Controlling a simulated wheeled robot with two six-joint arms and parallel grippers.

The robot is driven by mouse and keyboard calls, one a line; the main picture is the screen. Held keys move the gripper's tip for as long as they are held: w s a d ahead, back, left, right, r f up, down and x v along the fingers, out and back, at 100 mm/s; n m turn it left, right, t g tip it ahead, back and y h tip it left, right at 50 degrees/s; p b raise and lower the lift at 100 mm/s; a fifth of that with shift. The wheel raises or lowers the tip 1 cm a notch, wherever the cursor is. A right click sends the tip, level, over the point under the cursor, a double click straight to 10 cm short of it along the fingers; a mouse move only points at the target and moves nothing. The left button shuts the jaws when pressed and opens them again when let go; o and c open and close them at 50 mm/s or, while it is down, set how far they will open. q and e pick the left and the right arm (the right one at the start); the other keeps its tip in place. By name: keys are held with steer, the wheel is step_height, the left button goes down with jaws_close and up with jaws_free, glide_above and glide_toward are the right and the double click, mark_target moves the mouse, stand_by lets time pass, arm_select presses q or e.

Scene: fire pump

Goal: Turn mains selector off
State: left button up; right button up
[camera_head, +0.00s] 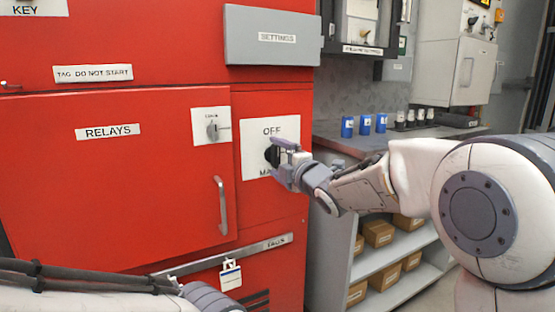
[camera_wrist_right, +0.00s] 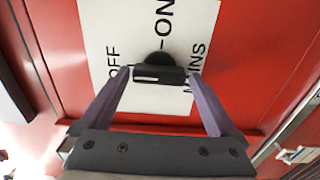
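The mains selector is a black knob (camera_wrist_right: 160,72) with a bar handle on a white plate (camera_head: 256,133), on the red cabinet front. In the right wrist view the plate reads OFF at left, ON at top and MAINS at right. The bar lies across that view, with a pale mark on its OFF half. My right gripper (camera_head: 279,160) is at the knob; in the right wrist view its fingers (camera_wrist_right: 160,76) meet both ends of the bar, with no clear gap. In the head view the gripper hides most of the knob. My left gripper is out of view.
Left of the plate are a smaller switch (camera_head: 212,127) and the RELAYS door (camera_head: 120,180) with its handle (camera_head: 221,206). A grey SETTINGS box (camera_head: 271,37) juts out above. A tag (camera_head: 230,275) hangs from a rail below. A grey bench (camera_head: 350,142) stands at the right.

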steer(key=p+v, duration=0.2)
steer(key=v, duration=0.8)
steer(key=shift+s, duration=0.2)
steer(key=shift+d, duration=0.1)
